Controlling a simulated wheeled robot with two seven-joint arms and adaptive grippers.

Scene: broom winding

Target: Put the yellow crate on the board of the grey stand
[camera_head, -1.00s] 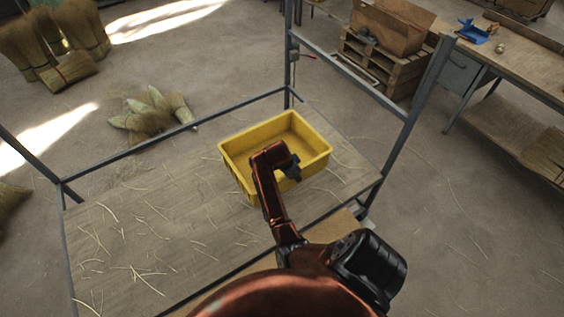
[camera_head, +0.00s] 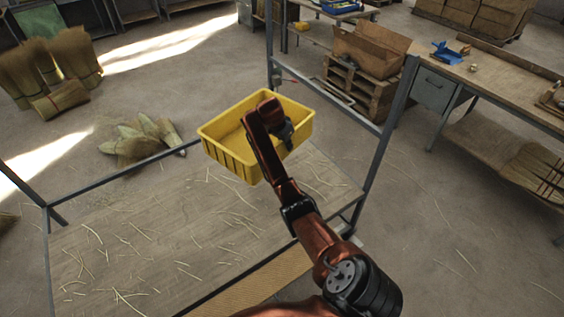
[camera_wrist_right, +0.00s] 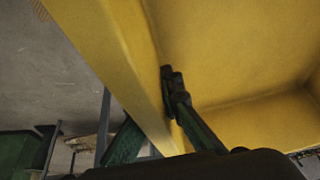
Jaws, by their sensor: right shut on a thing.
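The yellow crate (camera_head: 232,160) is upright, open-topped and looks empty in the head view. My right gripper (camera_head: 286,133) is shut on its right-hand wall. The crate overlaps the back rail and appears raised above the board (camera_head: 150,250) of the grey stand (camera_head: 378,150); its underside is hidden, so the gap is hard to judge. In the right wrist view, my right gripper (camera_wrist_right: 158,115) straddles the wall of the yellow crate (camera_wrist_right: 235,50), with a dark finger on the inner side. My left gripper is not in view.
Loose straw lies on the board, which has free room at the left and front. Grey posts and rails border it. Straw bundles (camera_head: 145,138) lie on the floor behind. A workbench (camera_head: 490,85) and a cardboard box (camera_head: 370,50) on pallets stand at the right.

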